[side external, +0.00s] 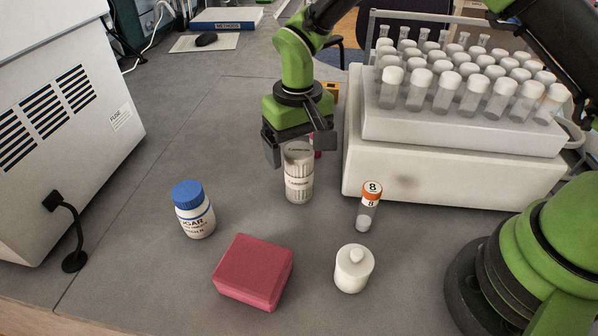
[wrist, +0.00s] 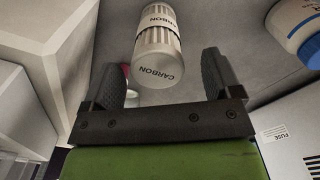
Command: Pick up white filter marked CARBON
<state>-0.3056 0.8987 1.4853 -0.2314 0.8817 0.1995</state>
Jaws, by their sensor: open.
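The white filter marked CARBON (side external: 299,175) stands upright on the grey bench, a ribbed cylinder with a label band. In the wrist view the filter (wrist: 158,45) shows its CARBON lettering and lies ahead of the jaws, roughly between their lines. My gripper (side external: 297,143) is open and empty, just behind and above the filter in the side view. Both fingers of my gripper (wrist: 163,75) show apart in the wrist view. I cannot tell whether a finger touches the filter.
A white tube rack machine (side external: 450,172) is close on the right. A white vented machine (side external: 60,110) is at left.

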